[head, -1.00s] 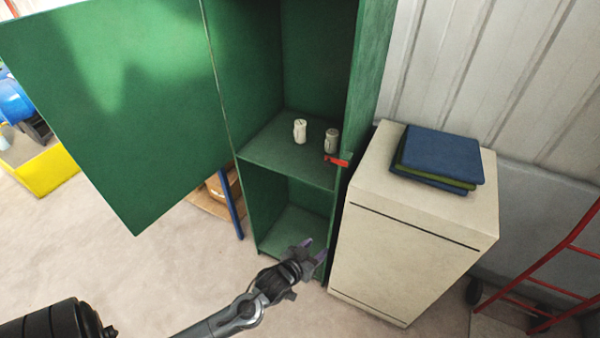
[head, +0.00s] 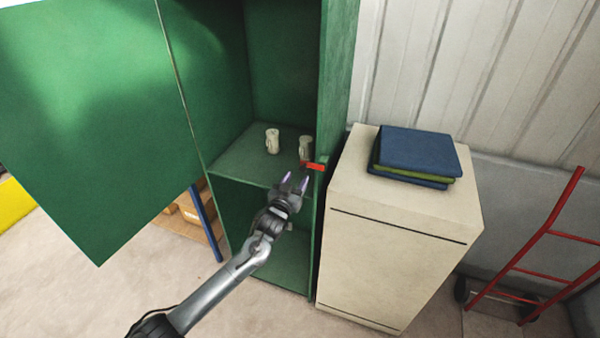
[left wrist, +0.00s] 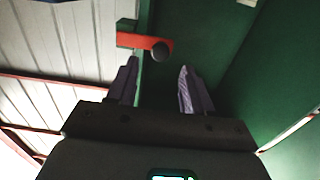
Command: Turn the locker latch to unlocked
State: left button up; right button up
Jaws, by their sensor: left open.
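The red latch (head: 314,166) sits on the right front edge of the green locker (head: 341,75), at about the height of the middle shelf. Its bar lies about level. The locker door (head: 85,130) stands wide open to the left. My left gripper (head: 294,183) is open and empty, just below and left of the latch in the head view. In the left wrist view the latch (left wrist: 140,41) shows with a dark round knob at one end. It lies beyond the tips of my open left gripper (left wrist: 158,80), apart from them. My right gripper is not in view.
Two white cans (head: 272,141) stand on the locker's middle shelf. A beige cabinet (head: 390,260) with folded blue and green cloths (head: 418,152) stands close on the right. A red hand truck (head: 540,240) is at the far right. Open floor lies in front.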

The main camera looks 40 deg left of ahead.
aim_at(302, 169)
pick_arm(q)
jog(key=shift+x, duration=2.15)
jog(key=shift+c, duration=0.4)
grip_shut()
